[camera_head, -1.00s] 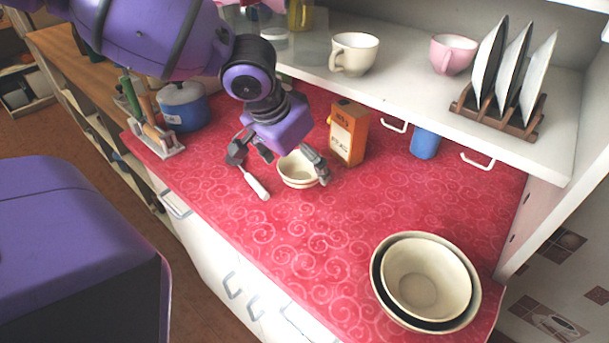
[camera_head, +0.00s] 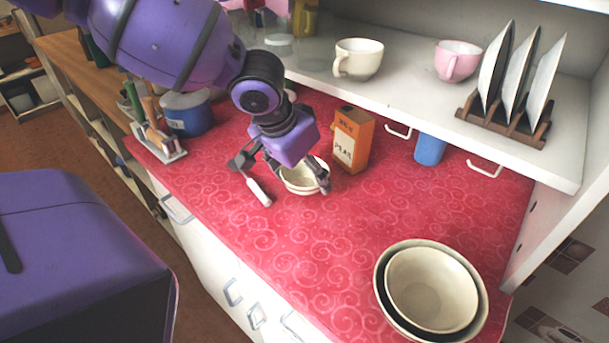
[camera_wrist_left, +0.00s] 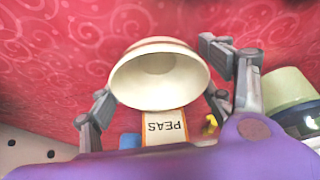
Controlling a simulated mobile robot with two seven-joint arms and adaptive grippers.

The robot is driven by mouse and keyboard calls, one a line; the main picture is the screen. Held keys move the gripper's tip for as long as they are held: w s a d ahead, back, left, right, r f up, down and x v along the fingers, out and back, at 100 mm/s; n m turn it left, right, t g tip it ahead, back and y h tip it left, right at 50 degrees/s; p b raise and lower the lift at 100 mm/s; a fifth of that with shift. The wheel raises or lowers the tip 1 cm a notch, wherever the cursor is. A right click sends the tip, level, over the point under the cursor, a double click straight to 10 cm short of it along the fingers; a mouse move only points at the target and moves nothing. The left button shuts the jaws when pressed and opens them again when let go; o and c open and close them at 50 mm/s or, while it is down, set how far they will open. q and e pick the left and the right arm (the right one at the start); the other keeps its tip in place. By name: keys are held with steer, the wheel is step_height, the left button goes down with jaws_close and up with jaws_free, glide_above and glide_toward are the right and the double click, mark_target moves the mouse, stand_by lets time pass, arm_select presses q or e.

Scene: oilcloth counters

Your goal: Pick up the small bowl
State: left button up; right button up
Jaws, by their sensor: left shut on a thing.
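The small cream bowl (camera_head: 301,187) is at the middle of the red counter in the head view, beside the orange peas box. My left gripper (camera_head: 298,179) reaches down over it from the upper left and is shut on it, with a finger at either side. Its far rim and part of its inside are hidden behind the gripper. In the left wrist view the bowl (camera_wrist_left: 160,82) lies between the two grey fingers, its opening facing the camera. I cannot tell a gap between bowl and counter. My right gripper is not in view.
The peas box (camera_head: 352,140) stands close behind the bowl. A blue pot (camera_head: 187,115) stands further left. Larger nested bowls (camera_head: 431,289) are at the front right. A shelf (camera_head: 408,82) with cups overhangs the back. The counter's middle is clear.

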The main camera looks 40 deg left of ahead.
mark_target(306, 184)
arm_select(q)
steer(key=shift+r, duration=0.15)
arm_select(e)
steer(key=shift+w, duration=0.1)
arm_select(q)
steer(key=shift+r, duration=0.25)
step_height(306, 184, up, 2)
steer(key=shift+r+p, duration=0.2)
steer(key=shift+p, duration=0.3)
steer(key=s+d+r, duration=0.1)
steer(key=r, duration=0.1)
steer(key=s+d+r+p, duration=0.1)
steer(key=s+r+p, duration=0.1)
steer(key=r, duration=0.1)
steer(key=shift+d+r, duration=0.3)
steer(key=shift+d, duration=0.1)
steer(key=s+d+r+p, duration=0.3)
steer(key=s+d, duration=0.3)
steer(key=s, duration=0.2)
steer(key=shift+r, duration=0.55)
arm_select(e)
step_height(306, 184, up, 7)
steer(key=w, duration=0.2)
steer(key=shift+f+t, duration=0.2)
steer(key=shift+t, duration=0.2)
